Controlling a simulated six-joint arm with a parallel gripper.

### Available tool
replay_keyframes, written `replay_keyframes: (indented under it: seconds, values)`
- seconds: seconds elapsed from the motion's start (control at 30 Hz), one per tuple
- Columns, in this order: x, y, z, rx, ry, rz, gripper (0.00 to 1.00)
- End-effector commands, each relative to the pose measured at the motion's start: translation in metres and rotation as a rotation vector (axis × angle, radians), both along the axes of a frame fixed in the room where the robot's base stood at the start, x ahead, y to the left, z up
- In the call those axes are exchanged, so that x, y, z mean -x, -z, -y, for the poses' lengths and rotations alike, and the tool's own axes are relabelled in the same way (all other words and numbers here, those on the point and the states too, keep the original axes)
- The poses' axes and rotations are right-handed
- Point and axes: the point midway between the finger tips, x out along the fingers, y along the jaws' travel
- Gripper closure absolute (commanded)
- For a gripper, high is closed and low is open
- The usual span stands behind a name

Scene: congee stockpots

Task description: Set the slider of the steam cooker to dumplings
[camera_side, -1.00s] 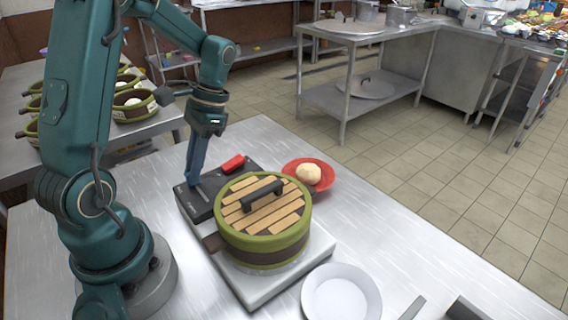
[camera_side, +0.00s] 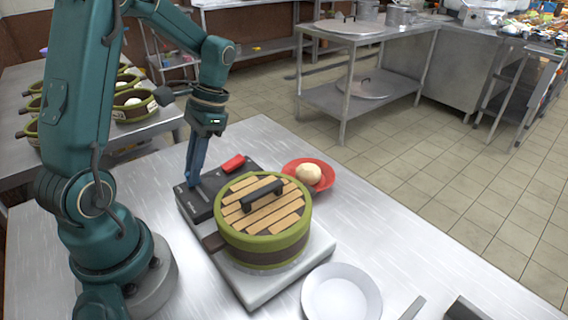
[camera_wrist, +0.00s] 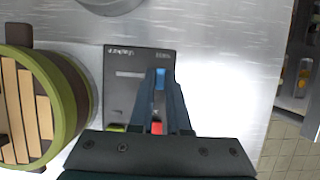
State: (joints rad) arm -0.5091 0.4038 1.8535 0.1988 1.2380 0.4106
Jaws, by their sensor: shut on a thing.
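The steam cooker (camera_side: 262,225) is a round green-rimmed pot with a slatted wooden lid and black handle, on a pale base. Its dark control panel (camera_side: 220,186) lies on the side nearer my arm. In the wrist view the panel (camera_wrist: 118,95) has a pale slider track (camera_wrist: 130,73), with a label that seems to read dumplings at its left end and another, hard to read, at its right. My gripper (camera_side: 192,184) points down at the panel. In the wrist view my gripper (camera_wrist: 161,84) is shut on the blue slider knob (camera_wrist: 160,75), near the track's right end.
A red switch (camera_side: 232,163) sits on the panel's far part. A red plate (camera_side: 323,178) with a bun (camera_side: 308,174) stands behind the cooker. An empty white plate (camera_side: 342,296) is in front.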

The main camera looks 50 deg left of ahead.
Motion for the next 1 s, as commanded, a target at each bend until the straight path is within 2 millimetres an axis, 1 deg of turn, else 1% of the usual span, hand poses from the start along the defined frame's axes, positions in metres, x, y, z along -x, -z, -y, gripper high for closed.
replay_keyframes:
  seconds: [0.17,0.23,0.27,0.5,0.6,0.7,0.93,0.97,1.0]
  values:
    - [-0.001,-0.001,0.0,0.0,-0.001,0.003,1.0]
    - [-0.001,-0.001,0.003,-0.001,0.0,0.003,1.0]
    - [-0.001,-0.001,0.006,-0.001,0.001,0.003,1.0]
    - [-0.001,-0.001,0.043,0.0,0.005,0.004,1.0]
    - [-0.001,-0.001,0.052,0.0,0.002,0.004,1.0]
    - [-0.001,-0.001,0.055,0.001,-0.001,0.003,1.0]
    - [-0.001,-0.001,0.055,0.002,-0.002,0.003,1.0]
    - [-0.001,-0.001,0.055,0.002,-0.002,0.003,0.74]
    - [-0.001,0.0,0.055,0.003,-0.001,0.003,0.58]
